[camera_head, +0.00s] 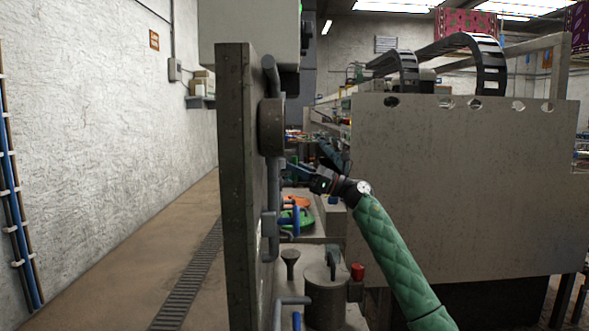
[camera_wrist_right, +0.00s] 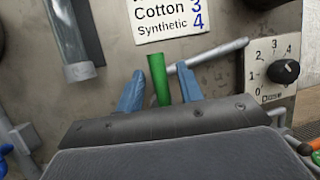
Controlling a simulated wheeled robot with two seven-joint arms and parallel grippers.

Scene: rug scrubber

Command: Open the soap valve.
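A green valve handle (camera_wrist_right: 159,80) sticks out from the grey panel in the right wrist view, with a grey metal rod (camera_wrist_right: 208,54) beside it. I cannot tell for sure whether this is the soap valve. My right gripper (camera_wrist_right: 160,88) has its two blue fingers apart on either side of the green handle, with small gaps visible. In the head view my right gripper (camera_head: 298,166) is at the panel's face, seen edge-on, and the green handle is hidden there. My left gripper is not in view.
A dose dial (camera_wrist_right: 285,71) is right of the handle, and a Cotton/Synthetic label (camera_wrist_right: 170,18) is above it. A large grey machine (camera_head: 465,180) stands at right. Floor at left is clear.

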